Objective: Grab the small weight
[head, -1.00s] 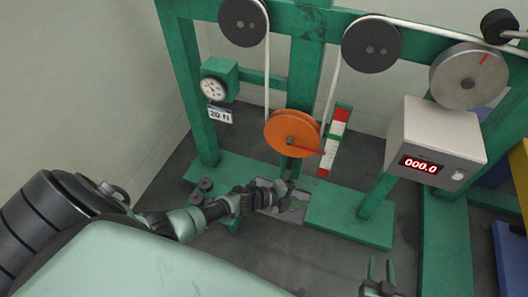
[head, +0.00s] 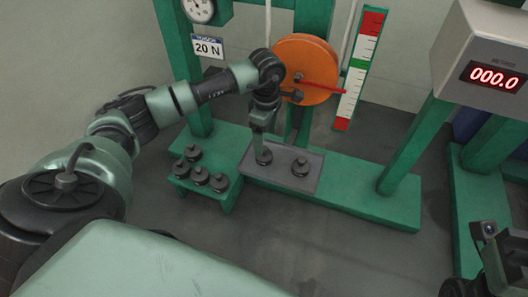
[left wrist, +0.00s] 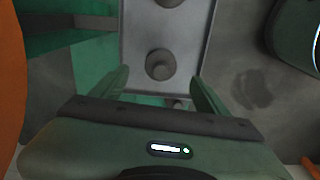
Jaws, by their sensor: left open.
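Two dark round weights with knobs stand on the grey tray (head: 281,181): a left one (head: 263,157) and a right one (head: 300,167). They look alike in size, so I cannot tell which is the small weight. My left gripper (head: 261,146) points down at the left weight, open and empty. In the left wrist view, one weight (left wrist: 160,64) shows between and just beyond the open fingertips, and another (left wrist: 168,2) is cut off at the top edge. My right gripper (head: 470,284) is partly in view at the lower right; its jaws are unclear.
Several similar weights (head: 200,176) stand on a low green stand (head: 228,199) left of the tray. An orange wheel (head: 307,69) with a red pointer and a striped scale (head: 360,68) rise behind it. A display box (head: 485,55) reading 000.0 is at right.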

